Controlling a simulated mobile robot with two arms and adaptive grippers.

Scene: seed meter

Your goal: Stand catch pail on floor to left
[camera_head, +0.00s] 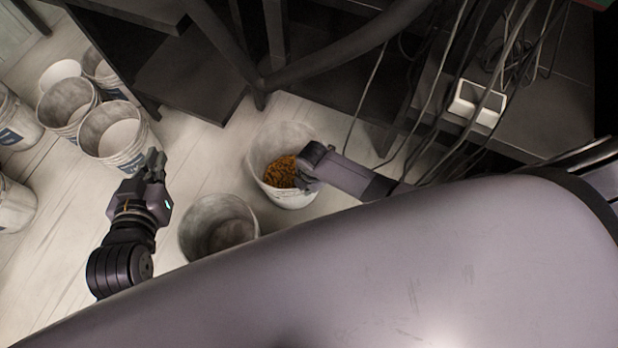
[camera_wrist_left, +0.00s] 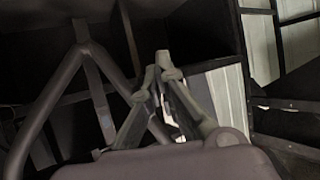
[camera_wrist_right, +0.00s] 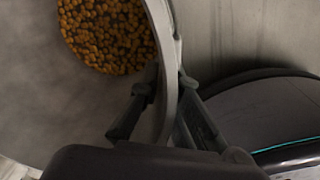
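A whitish pail (camera_head: 257,157) with orange-brown grains (camera_head: 281,172) in its bottom stands on or just above the floor near the middle; I cannot tell which. I take it for the catch pail. My right gripper (camera_head: 307,176) is at its right rim. In the right wrist view the fingers (camera_wrist_right: 166,88) straddle the pail wall (camera_wrist_right: 166,30), one inside and one outside, and look closed on it. My left gripper (camera_head: 155,160) is empty, left of the pail and apart from it. Its fingertips (camera_wrist_left: 157,66) are close together in the left wrist view.
A grey, empty-looking pail (camera_head: 190,232) stands just left and in front of the grain pail. Several pails (camera_head: 112,135) stand at the left. A dark shelf (camera_head: 190,75) is behind; cables (camera_head: 440,90) hang at the right. Pale floor (camera_head: 195,150) is clear between the left pails and the grain pail.

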